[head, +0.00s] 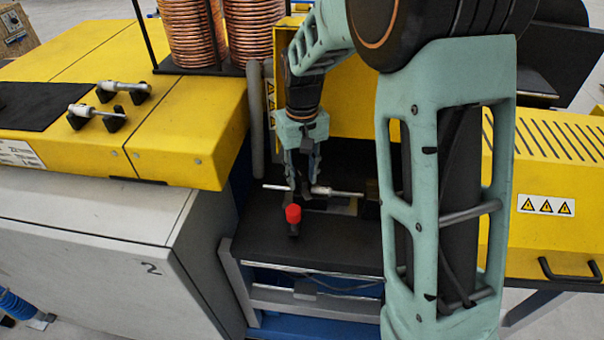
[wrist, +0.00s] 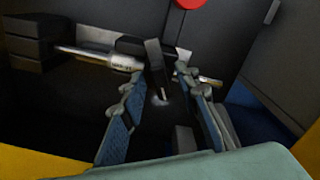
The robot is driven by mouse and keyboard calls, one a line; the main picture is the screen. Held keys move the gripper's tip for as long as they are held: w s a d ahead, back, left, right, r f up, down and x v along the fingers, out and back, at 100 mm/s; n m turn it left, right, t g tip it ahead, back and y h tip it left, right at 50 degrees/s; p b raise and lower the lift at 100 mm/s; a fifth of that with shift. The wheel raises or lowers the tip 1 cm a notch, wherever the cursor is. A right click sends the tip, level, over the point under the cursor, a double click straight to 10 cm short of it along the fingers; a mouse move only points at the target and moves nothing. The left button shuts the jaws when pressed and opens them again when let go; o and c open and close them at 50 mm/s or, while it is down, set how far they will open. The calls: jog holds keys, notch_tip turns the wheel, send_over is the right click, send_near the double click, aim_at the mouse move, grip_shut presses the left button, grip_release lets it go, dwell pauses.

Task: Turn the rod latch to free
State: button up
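The rod latch has a red knob (head: 293,214) on a dark lever, in the middle of the head view. The knob also shows at the top of the wrist view (wrist: 188,3). A silver rod with a white sleeve (head: 322,190) lies across the dark recess behind the knob; it also shows in the wrist view (wrist: 95,57). My gripper (head: 303,187) points down at the rod. In the wrist view its fingers (wrist: 158,76) stand apart, with the dark upright lever (wrist: 155,62) between their tips. Contact with the lever cannot be told.
Yellow machine housings (head: 190,125) stand left and right of the recess. A black shelf (head: 310,250) lies in front. Two spare rods (head: 108,108) rest on black holders at left. Copper coils (head: 190,35) stand behind. My arm hides part of the right side.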

aim_at(302, 177)
notch_tip(302, 177, up, 12)
dwell(0.5)
